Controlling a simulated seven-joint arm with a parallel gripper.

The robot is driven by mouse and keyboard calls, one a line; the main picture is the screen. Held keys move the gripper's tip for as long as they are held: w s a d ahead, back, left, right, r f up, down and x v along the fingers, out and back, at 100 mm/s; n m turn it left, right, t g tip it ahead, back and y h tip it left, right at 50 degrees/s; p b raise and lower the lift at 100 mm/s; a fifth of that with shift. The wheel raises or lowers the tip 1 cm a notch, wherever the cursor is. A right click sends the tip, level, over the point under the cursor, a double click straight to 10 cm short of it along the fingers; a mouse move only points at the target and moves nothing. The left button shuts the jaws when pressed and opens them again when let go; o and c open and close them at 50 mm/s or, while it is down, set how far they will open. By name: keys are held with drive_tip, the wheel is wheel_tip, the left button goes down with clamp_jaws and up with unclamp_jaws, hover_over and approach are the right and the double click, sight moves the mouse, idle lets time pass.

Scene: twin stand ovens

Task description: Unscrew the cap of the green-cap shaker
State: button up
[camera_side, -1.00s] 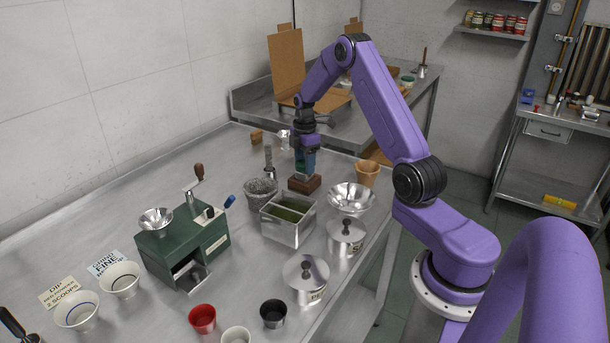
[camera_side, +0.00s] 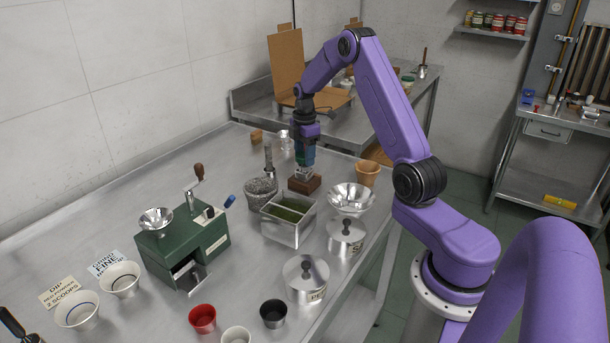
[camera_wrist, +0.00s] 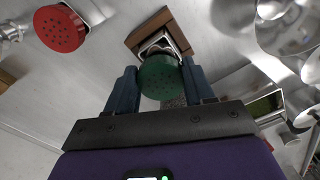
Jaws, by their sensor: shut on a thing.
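The green cap (camera_wrist: 160,78), a round disc with small holes, sits between the two fingers of my gripper (camera_wrist: 163,86) in the wrist view. My gripper is shut on it. A silvery square-rimmed shaker body (camera_wrist: 158,46) shows behind the cap, seated in a brown wooden block (camera_wrist: 150,24). In the side view my gripper (camera_side: 304,163) is over the wooden block (camera_side: 304,185), with the pale shaker body (camera_side: 304,174) showing between them. The cap looks raised off the body, but the size of any gap is hard to tell.
A red perforated cap (camera_wrist: 60,28) is at the wrist view's upper left. Around the block stand a stone mortar (camera_side: 260,193), a steel bin of green matter (camera_side: 288,232), a metal bowl (camera_side: 350,198) and a tan cup (camera_side: 367,173). A green grinder (camera_side: 183,246) stands nearer.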

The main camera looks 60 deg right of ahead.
sight(304, 155)
drive_tip(key=shift+r, duration=1.65)
